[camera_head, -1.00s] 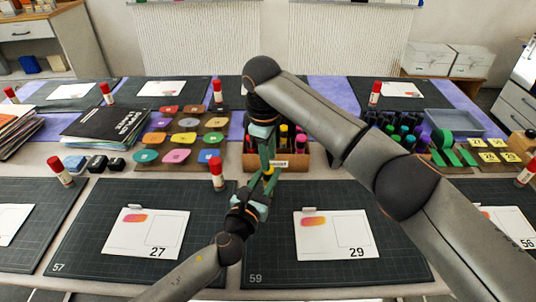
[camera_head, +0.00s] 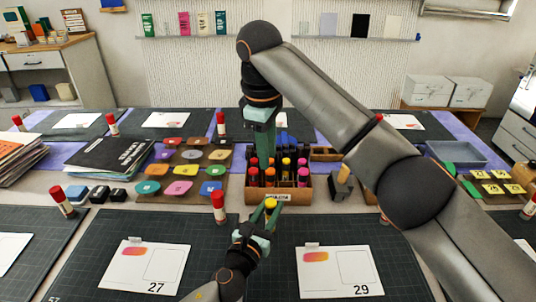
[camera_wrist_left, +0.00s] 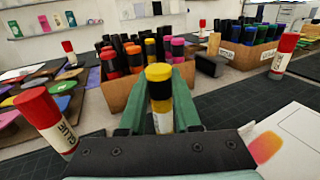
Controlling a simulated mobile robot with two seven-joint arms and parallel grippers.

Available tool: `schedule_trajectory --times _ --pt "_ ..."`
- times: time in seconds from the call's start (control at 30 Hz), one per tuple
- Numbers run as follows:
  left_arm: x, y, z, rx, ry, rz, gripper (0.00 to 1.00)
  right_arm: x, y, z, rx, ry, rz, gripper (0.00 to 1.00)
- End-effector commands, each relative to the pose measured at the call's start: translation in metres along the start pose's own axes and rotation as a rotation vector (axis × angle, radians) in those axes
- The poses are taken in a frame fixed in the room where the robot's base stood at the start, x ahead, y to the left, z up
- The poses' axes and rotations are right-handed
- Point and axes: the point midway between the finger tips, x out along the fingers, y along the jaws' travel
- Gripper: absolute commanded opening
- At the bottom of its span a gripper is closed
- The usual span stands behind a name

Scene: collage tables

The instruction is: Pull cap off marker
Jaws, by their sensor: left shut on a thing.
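My left gripper (camera_head: 267,221) is shut on a yellow and black marker (camera_head: 271,204), which stands upright in front of the marker box. In the left wrist view the marker (camera_wrist_left: 159,88) shows a yellow top end, a black band and a yellow part below it. Its lower part is hidden between the fingers. I cannot tell whether the top end is its cap. My right gripper (camera_head: 262,155) points down above the marker box, clear of the held marker. Its fingers look close together, but their gap and anything between them cannot be made out.
A cardboard box (camera_head: 257,196) of several markers stands just behind the held marker. A red-capped glue stick (camera_head: 219,207) is to its left. Cards 27 (camera_head: 146,267) and 29 (camera_head: 341,271) lie on the dark mat in front. Coloured pads lie further left.

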Motion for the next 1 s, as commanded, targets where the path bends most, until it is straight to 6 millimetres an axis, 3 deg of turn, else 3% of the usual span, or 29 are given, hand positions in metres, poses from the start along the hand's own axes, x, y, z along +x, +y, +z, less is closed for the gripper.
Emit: schedule_trajectory --times 0.03,0.07,0.37,0.73,1.0 --pt "0.000 0.000 0.000 0.001 -0.001 0.000 0.00 0.000 0.000 0.000 0.000 0.000 0.000 0.32" --pt "0.000 0.000 0.000 0.001 -0.001 0.000 0.32 0.000 0.000 0.000 0.000 0.000 0.000 0.32" --pt "0.000 0.000 0.000 0.001 -0.001 0.000 0.66 0.000 0.000 0.000 0.000 0.000 0.000 0.32" --pt "-0.007 0.001 0.000 0.001 0.001 0.001 0.66 -0.001 0.000 0.000 0.000 0.000 0.000 0.32" --pt "-0.056 0.000 0.000 0.000 0.003 0.000 0.66 -0.007 0.001 0.000 0.000 0.000 0.000 0.32"
